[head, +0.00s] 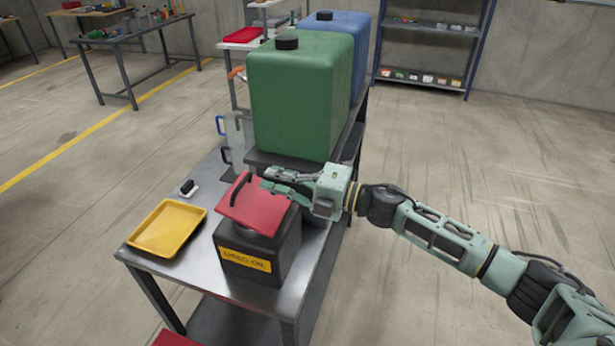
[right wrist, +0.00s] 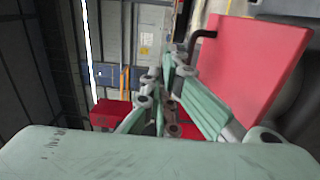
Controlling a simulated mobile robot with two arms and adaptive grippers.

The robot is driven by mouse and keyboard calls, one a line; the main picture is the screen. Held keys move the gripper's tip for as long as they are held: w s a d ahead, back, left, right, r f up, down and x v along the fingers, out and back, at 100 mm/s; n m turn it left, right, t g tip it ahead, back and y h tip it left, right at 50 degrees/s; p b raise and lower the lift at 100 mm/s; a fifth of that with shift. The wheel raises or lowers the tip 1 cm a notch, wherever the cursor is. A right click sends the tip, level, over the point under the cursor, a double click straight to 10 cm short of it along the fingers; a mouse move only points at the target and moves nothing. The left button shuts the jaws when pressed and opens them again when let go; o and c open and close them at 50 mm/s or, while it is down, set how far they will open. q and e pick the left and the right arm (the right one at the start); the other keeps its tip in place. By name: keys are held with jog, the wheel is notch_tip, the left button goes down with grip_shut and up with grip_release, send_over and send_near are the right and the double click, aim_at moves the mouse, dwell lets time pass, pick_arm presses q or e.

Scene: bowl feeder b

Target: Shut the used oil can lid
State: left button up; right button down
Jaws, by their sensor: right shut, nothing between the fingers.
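The used oil can (head: 285,245) is a black box with a yellow "USED OIL" label, standing on the metal table. Its red lid (head: 255,208) has a black handle and sits tilted over the top, with dark can body showing below its right edge. The red lid fills the right part of the right wrist view (right wrist: 250,65). My right gripper (head: 268,179) is at the lid's far right edge, its fingers shut and empty. I cannot tell whether they touch the lid. My left gripper is not in view.
A yellow tray (head: 133,241) and a small black-and-white item (head: 188,188) lie left of the can. A green tank (head: 300,95) and a blue tank (head: 360,40) stand behind on a raised shelf. Clear jugs (head: 236,140) stand beside them. The floor to the right is clear.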

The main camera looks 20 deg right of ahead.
jog(key=b, duration=0.3)
send_over(255, 199)
notch_tip(255, 199, down, 3)
jog(key=shift+r, duration=0.1)
jog(key=shift+w+a+f+b, duration=0.3)
jog(key=shift+a+f+b, duration=0.05)
jog(key=shift+a+f, duration=0.2)
jog(key=shift+w+a+f+b, duration=0.3)
jog(key=shift+a+f, duration=0.15)
jog(key=shift+f, duration=0.05)
